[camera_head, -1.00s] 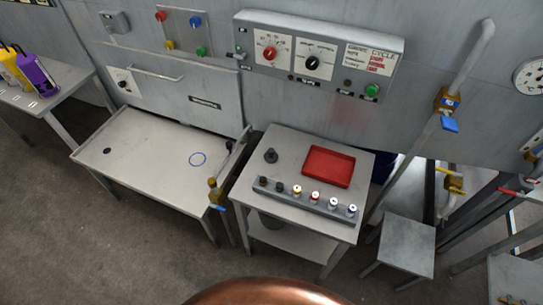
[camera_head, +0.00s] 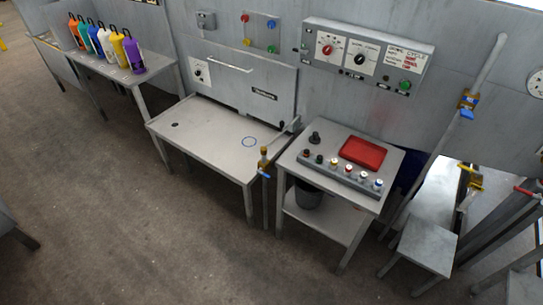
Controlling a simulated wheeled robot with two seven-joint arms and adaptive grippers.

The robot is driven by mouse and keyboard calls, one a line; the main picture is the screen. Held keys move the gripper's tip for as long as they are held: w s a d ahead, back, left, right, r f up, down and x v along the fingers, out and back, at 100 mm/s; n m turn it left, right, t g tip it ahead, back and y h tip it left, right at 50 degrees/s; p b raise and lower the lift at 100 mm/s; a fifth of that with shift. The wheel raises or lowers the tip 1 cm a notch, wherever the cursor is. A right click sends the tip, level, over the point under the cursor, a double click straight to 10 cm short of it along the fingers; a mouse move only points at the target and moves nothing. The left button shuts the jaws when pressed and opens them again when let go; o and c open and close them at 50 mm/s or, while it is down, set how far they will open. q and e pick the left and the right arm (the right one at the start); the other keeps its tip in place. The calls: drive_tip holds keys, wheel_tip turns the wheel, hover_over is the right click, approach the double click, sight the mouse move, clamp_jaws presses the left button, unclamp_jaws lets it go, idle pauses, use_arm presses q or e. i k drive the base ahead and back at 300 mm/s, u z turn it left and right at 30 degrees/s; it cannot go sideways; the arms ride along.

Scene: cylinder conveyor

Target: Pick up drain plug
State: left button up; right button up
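A small black knob-shaped piece (camera_head: 314,138), which looks like the drain plug, stands upright on the back left of the small grey cart (camera_head: 335,222). It is left of a red tray (camera_head: 362,153) and behind a row of small coloured-top pieces (camera_head: 341,173). Neither of my grippers is in view.
A shelf table at the back left holds several coloured bottles (camera_head: 108,43). A control panel (camera_head: 367,55) is on the wall above the cart. A low grey stool (camera_head: 427,246) and pipes with valves (camera_head: 468,104) stand at the right. The front floor is clear.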

sight(314, 139)
drive_tip(key=u, duration=1.15)
drive_tip(key=i, duration=1.3)
drive_tip(key=z, duration=0.45)
drive_tip(key=i, duration=0.75)
drive_tip(key=z, duration=0.7)
